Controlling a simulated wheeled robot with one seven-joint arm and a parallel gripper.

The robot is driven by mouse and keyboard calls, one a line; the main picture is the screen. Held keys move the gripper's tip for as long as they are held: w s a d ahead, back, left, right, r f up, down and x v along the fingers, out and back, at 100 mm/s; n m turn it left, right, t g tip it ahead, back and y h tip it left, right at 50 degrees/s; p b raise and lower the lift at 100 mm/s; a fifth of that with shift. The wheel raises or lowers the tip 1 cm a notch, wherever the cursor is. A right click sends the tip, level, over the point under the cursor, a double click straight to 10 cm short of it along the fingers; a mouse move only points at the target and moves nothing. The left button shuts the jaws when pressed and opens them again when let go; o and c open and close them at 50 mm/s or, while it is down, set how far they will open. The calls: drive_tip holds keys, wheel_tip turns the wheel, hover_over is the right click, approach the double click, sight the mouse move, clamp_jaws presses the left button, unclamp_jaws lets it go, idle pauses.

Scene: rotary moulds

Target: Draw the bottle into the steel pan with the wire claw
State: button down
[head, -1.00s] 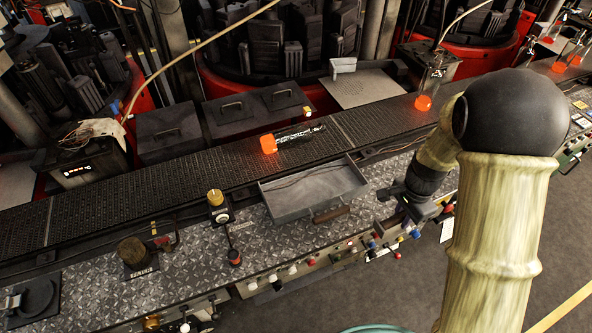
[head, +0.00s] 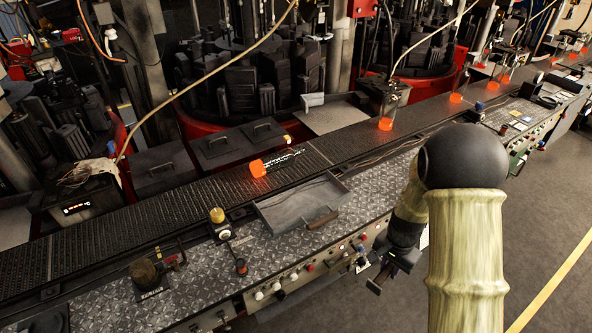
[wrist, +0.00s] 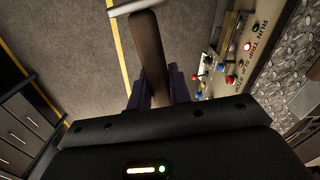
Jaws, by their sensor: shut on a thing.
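The bottle (head: 259,168) lies on its side on the dark conveyor in the head view, its left end glowing orange. Its darker body, with pale marks, points right. The steel pan (head: 275,213), a shallow tray with a brown handle, sits on the bench in front of the belt, just nearer than the bottle. My gripper (head: 379,279) is at the bench's front edge, right of the pan and apart from it. In the wrist view my gripper (wrist: 152,98) is shut on the brown handle of the wire claw (wrist: 148,50); only a pale metal piece shows at its far end.
Upright orange bottles (head: 385,124) stand farther right along the belt. A brass-topped post (head: 217,215) stands left of the pan. Knobs and levers (head: 309,267) line the bench front. Open floor (head: 541,219) lies to the right.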

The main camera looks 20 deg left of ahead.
drive_tip(key=d+f+n, duration=0.5)
drive_tip(key=d+f, duration=0.4)
drive_tip(key=f, duration=0.1)
drive_tip(key=shift+s, duration=0.2)
drive_tip(key=shift+d+f, duration=0.1)
drive_tip(key=shift+d, duration=0.1)
